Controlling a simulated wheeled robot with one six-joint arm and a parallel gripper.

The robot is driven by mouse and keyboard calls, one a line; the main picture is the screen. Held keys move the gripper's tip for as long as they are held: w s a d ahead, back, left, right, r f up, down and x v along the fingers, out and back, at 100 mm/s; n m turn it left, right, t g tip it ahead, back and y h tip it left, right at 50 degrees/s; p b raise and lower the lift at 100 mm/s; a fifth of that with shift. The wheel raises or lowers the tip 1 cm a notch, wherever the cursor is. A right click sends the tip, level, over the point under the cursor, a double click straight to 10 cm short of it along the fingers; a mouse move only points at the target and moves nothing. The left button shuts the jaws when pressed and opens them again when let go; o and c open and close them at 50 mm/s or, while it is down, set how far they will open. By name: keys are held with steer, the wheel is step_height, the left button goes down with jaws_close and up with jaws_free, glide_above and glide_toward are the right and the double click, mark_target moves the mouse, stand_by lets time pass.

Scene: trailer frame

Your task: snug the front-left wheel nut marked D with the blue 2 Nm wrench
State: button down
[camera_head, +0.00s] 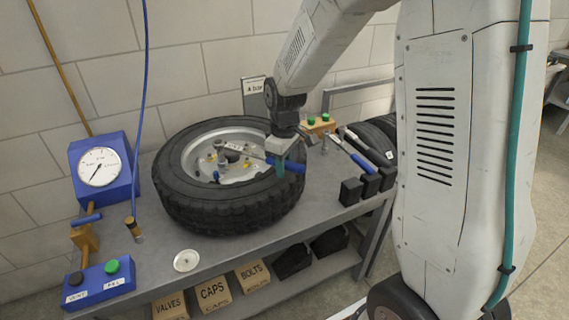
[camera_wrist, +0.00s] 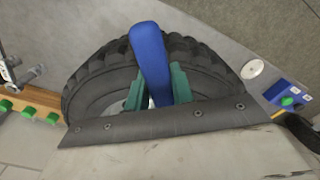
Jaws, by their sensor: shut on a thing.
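The wheel (camera_head: 228,172) lies flat on the bench with its pale hub facing up. Several studs or nuts and small yellow tags (camera_head: 211,157) show on the hub. No letter is readable, so I cannot tell which nut is D. My gripper (camera_head: 281,166) is over the right side of the tyre, its teal fingers shut on the blue handle of a wrench (camera_head: 292,166). The metal shaft (camera_head: 250,153) reaches left over the hub. I cannot tell whether its head sits on a nut. In the wrist view the blue handle (camera_wrist: 152,62) stands between the fingers and hides the hub.
Another blue-handled tool (camera_head: 361,163) lies on the bench at right near black blocks (camera_head: 350,191). A blue gauge box (camera_head: 103,172), a blue button box (camera_head: 98,284) and a pale disc (camera_head: 187,261) are at left. Labelled bins (camera_head: 212,293) stand below.

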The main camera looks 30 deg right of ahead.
steer(key=shift+s+a+m, duration=0.35)
steer(key=shift+a, duration=0.2)
steer(key=shift+s+a+m, duration=0.35)
steer(key=shift+a, duration=0.15)
steer(key=shift+a, duration=0.1)
steer(key=shift+s+a+m, duration=0.35)
steer(key=shift+a+m, duration=0.1)
steer(key=shift+a, duration=0.25)
steer(key=shift+s+a+m, duration=0.35)
steer(key=shift+a+m, duration=0.1)
steer(key=shift+a, duration=0.35)
steer(key=shift+w+d+n, duration=0.2)
steer(key=shift+d+n, duration=0.05)
steer(key=shift+d, duration=0.25)
steer(key=shift+w+d+n, duration=0.2)
steer(key=shift+d+n, duration=0.05)
steer(key=shift+d, duration=0.25)
steer(key=c, duration=2.1)
jaws_free()
